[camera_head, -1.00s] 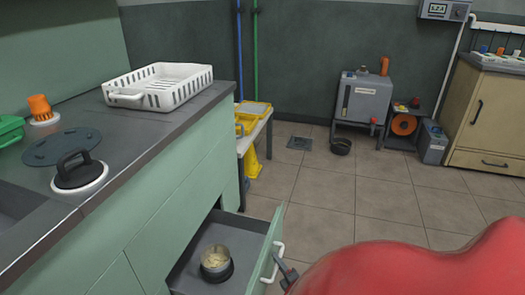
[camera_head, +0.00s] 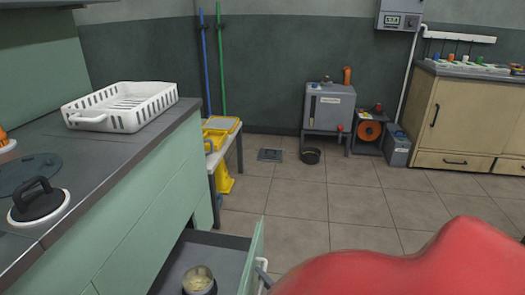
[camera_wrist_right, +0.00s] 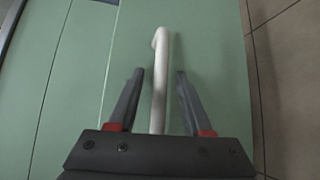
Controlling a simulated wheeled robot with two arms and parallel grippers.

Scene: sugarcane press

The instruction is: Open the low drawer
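The low drawer (camera_head: 222,252) of the green counter is pulled out at the bottom of the head view. A small metal pot (camera_head: 198,280) with pale contents stands inside it. The white bar handle (camera_wrist_right: 160,85) on the drawer front shows in the right wrist view. My right gripper (camera_wrist_right: 160,74) is around this handle with one finger on each side. A gap shows between each finger and the bar, so the gripper is open. In the head view my red arm cover hides most of the gripper and handle. My left gripper is not in view.
A white basket (camera_head: 135,106) and a dark-handled lid (camera_head: 40,203) are on the counter top (camera_head: 85,155). A yellow item (camera_head: 222,126) is on a side table beyond. A grey machine (camera_head: 328,108) stands by the wall. The tiled floor (camera_head: 355,205) right of the drawer is clear.

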